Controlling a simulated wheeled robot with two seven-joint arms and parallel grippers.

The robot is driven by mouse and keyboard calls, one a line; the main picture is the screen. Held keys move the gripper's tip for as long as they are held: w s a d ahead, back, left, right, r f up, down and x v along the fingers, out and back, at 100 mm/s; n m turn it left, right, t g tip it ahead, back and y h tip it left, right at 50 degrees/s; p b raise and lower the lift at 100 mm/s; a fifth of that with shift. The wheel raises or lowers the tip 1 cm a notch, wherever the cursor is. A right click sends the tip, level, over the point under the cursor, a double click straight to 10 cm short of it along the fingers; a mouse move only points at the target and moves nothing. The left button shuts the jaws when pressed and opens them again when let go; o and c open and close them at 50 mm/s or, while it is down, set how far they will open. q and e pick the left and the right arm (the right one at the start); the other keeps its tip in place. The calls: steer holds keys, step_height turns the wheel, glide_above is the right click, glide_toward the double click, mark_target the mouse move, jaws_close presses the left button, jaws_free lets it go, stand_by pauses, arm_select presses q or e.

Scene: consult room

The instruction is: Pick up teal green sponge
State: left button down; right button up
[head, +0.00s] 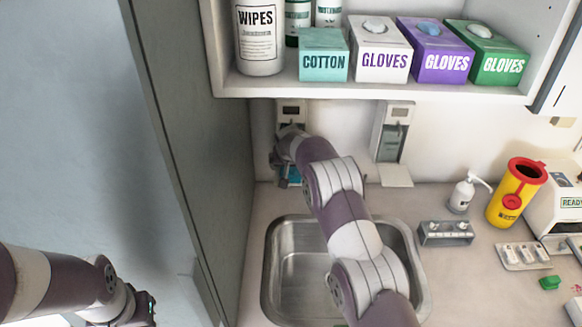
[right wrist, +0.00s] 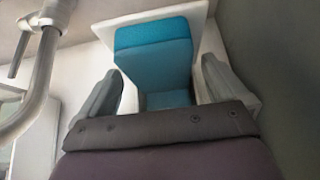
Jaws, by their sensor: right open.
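A teal-blue block, apparently the sponge (right wrist: 153,55), sits against a white holder (right wrist: 200,22) in the right wrist view. In the head view, a small blue part of the sponge (head: 293,172) shows below my right gripper (head: 284,158), at the left wall holder behind the sink. My right gripper (right wrist: 161,75) is open, with one finger on each side of the sponge. A gap shows by the left finger; contact at the right finger is unclear. My left gripper (head: 146,308) is at the lower left, and its fingers cannot be made out.
The sink (head: 290,270) lies under my right arm. A tall grey panel (head: 195,130) stands close on the left. The shelf (head: 370,92) with wipes and boxes hangs above. A second wall holder (head: 393,145), a pump bottle (head: 462,193) and a yellow container (head: 515,195) are to the right.

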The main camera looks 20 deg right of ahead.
steer(key=c, duration=1.1)
steer(key=shift+r, duration=0.1)
